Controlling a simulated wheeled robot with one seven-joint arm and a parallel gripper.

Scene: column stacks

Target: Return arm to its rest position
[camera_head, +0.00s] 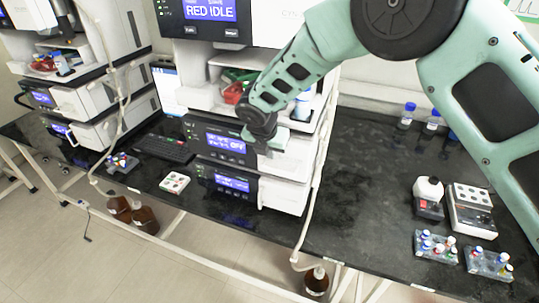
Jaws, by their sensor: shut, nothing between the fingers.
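My gripper (272,146) is at the end of my pale green arm (310,65), near the middle of the head view. The arm reaches in from the upper right and bends down to the left. The gripper is in front of the middle column stack (285,165), near its display modules. It is shut and holds nothing that I can see. Its fingertips are small, and I cannot tell whether they touch the stack.
Another instrument stack (105,95) stands at the left. A small vial tray (174,183) sits near the bench's front edge. At right are vial racks (436,246), a white-and-grey device (470,208) and blue-capped bottles (407,115). The dark bench (365,190) is clear between.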

